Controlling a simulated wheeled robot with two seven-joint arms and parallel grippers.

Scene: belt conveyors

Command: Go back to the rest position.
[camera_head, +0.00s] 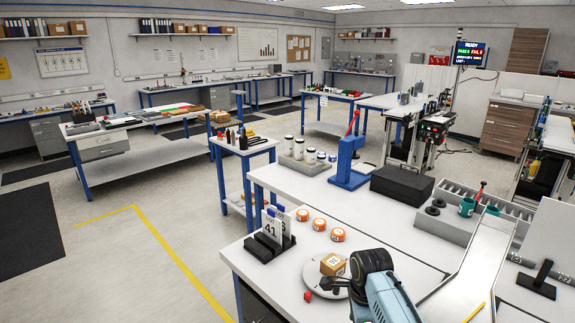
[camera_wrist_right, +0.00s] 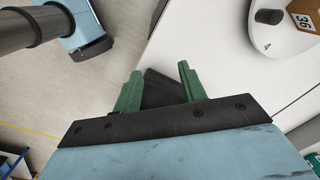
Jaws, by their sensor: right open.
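My right gripper (camera_wrist_right: 160,82) shows in the right wrist view with its two green fingers apart. A dark shape shows between and behind the fingers; I cannot tell what it is, and I see nothing clearly held. The gripper is over the edge of a white table, with floor to the left. In the head view a blue and black link of my arm (camera_head: 388,292) reaches in at the bottom, beside a round plate; the fingers do not show there. My left gripper is in neither view.
A small cardboard box (camera_head: 333,264) sits on the round white plate (camera_head: 314,279), close to my arm. Orange-lidded pucks (camera_head: 319,224), a black card stand (camera_head: 270,246) and a blue press (camera_head: 350,172) stand on the white table. A metal chute (camera_head: 478,262) is at right.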

